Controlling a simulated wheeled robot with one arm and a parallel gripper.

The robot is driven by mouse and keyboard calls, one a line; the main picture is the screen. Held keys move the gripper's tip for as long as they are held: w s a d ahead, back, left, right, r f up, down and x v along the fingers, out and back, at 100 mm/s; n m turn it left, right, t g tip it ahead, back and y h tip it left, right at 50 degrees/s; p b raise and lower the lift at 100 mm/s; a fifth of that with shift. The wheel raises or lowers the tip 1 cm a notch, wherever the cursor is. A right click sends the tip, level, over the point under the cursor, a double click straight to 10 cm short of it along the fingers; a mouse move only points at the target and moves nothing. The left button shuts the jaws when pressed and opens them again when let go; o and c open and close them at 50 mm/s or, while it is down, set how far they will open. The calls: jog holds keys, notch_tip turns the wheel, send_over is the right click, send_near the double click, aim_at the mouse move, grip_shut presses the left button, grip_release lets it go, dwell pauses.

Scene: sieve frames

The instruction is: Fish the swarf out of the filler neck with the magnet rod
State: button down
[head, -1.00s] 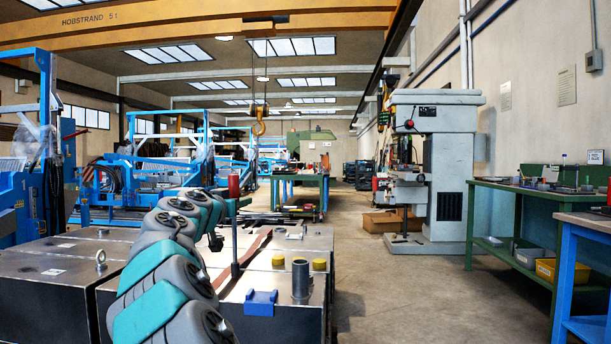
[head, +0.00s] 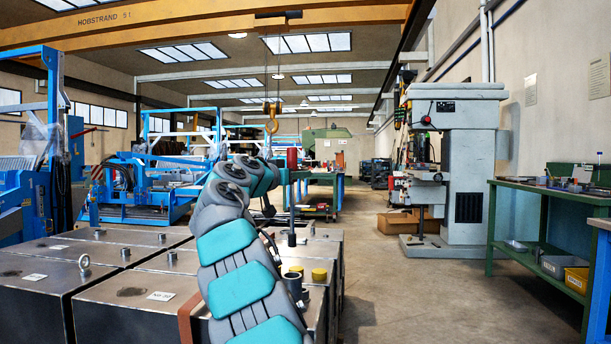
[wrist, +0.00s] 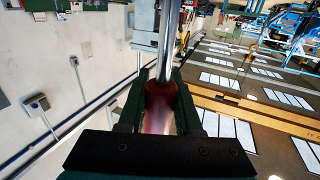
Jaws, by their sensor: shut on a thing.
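My gripper (head: 284,166) is shut on the red handle of the magnet rod (head: 292,160), held upright over the steel tanks. In the wrist view the red handle (wrist: 160,100) sits between the dark green jaws, with the bright shaft running away from it. In the head view the rod's lower end shows near the far part of the tank top, behind the yellow caps. The filler neck (head: 293,283), a short grey tube, stands on the tank nearer to me, partly hidden by my arm. The rod looks apart from it. No swarf can be made out.
Yellow caps (head: 319,274) stand close to the neck. A drill press (head: 455,160) and a green bench (head: 550,195) stand at the right. The floor (head: 420,300) between is clear.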

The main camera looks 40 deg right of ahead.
jog(key=b, duration=0.4)
send_over(293, 227)
jog(key=x, duration=0.3)
jog(key=shift+w+f, duration=0.1)
jog(key=shift+f, duration=1.5)
jog(key=shift+w+f, duration=0.15)
jog(key=shift+f, duration=1.45)
notch_tip(293, 227, down, 5)
jog(key=b, duration=0.5)
jog(key=shift+b, duration=0.3)
jog(key=shift+a+f+b, duration=0.1)
jog(key=shift+f+b, duration=0.6)
jog(key=shift+f, duration=1.75)
notch_tip(293, 227, up, 16)
jog(key=p, duration=1)
